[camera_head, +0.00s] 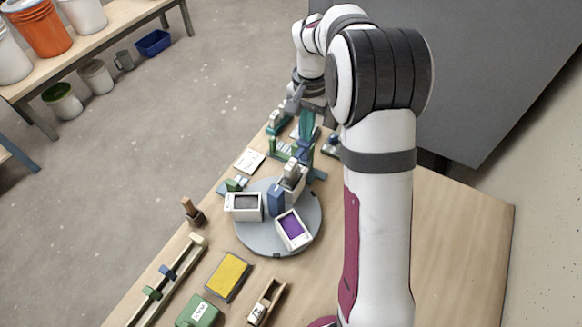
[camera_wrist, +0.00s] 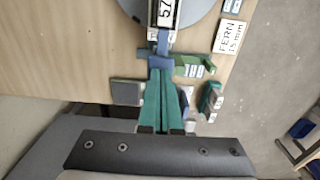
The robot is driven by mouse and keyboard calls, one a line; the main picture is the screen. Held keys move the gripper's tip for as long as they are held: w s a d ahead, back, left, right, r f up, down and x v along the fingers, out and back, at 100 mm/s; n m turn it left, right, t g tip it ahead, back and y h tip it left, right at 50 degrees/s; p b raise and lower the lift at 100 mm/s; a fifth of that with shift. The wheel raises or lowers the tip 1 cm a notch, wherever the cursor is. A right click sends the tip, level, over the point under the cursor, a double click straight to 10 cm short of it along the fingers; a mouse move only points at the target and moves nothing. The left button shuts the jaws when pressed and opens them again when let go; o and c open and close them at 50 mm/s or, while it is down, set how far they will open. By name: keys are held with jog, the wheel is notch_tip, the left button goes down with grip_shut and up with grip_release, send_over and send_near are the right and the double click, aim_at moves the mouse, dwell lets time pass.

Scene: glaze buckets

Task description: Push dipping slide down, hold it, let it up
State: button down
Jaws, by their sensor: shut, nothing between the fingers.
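A round grey turntable (camera_head: 265,238) carries a container of dark glaze (camera_head: 244,206), one of purple glaze (camera_head: 293,230) and a blue block (camera_head: 276,201). A FERN 15 mm card (camera_wrist: 230,35) lies beside the stand. A yellow sponge (camera_head: 229,276) lies nearer. The table's right side is clear.

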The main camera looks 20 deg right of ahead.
jog(key=shift+f, duration=1.35)
jog(key=shift+r, duration=0.1)
dwell(1.6)
jog(key=shift+r, duration=4.25)
